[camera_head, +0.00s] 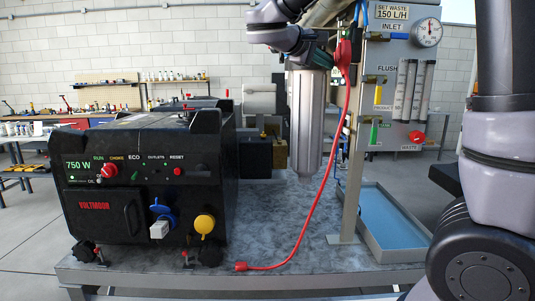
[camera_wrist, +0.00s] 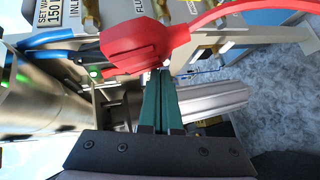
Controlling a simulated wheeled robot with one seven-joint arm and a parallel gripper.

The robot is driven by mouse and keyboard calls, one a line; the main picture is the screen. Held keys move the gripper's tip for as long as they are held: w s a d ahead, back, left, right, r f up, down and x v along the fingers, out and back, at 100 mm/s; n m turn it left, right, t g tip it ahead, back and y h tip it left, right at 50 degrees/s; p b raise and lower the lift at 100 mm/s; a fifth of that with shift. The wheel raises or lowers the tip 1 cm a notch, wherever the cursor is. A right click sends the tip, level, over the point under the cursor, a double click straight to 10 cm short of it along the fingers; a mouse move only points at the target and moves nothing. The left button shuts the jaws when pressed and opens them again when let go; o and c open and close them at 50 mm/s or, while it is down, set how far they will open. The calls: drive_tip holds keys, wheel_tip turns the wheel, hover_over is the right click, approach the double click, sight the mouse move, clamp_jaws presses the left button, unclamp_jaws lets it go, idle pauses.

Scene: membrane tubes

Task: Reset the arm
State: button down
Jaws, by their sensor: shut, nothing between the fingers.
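My gripper (camera_head: 324,52) is at the top middle of the head view, in front of the panel frame and above the silver cylinder. In the wrist view its two dark green fingers (camera_wrist: 163,88) are together, with nothing between them. A red connector (camera_head: 344,54) is just right of the fingers in the head view. It also shows just beyond the fingertips in the wrist view (camera_wrist: 142,46); I cannot tell whether they touch it. My arm reaches in from the top; the upper part is cut off by the frame.
A red cable (camera_head: 325,185) hangs from the connector to the bench top (camera_head: 280,215). A silver cylinder (camera_head: 306,125) hangs beside the gauge panel (camera_head: 405,75). A black generator (camera_head: 145,180) stands at left, a blue-floored tray (camera_head: 392,218) at right. The bench's front middle is mostly clear.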

drive_tip(key=s+d+f+m+g+y, duration=0.3)
drive_tip(key=s+d+f+g+y, duration=0.2)
drive_tip(key=s+d+f, duration=0.45)
drive_tip(key=s+a+f+m+t+y, duration=0.1)
drive_tip(key=s+a+m+t+y, duration=0.1)
drive_tip(key=s+m+y, duration=0.6)
drive_tip(key=s, duration=0.4)
drive_tip(key=shift+s+f+t, duration=0.2)
drive_tip(key=shift+f+t, duration=0.1)
drive_tip(key=shift+f, duration=0.05)
drive_tip(key=shift+a, duration=0.1)
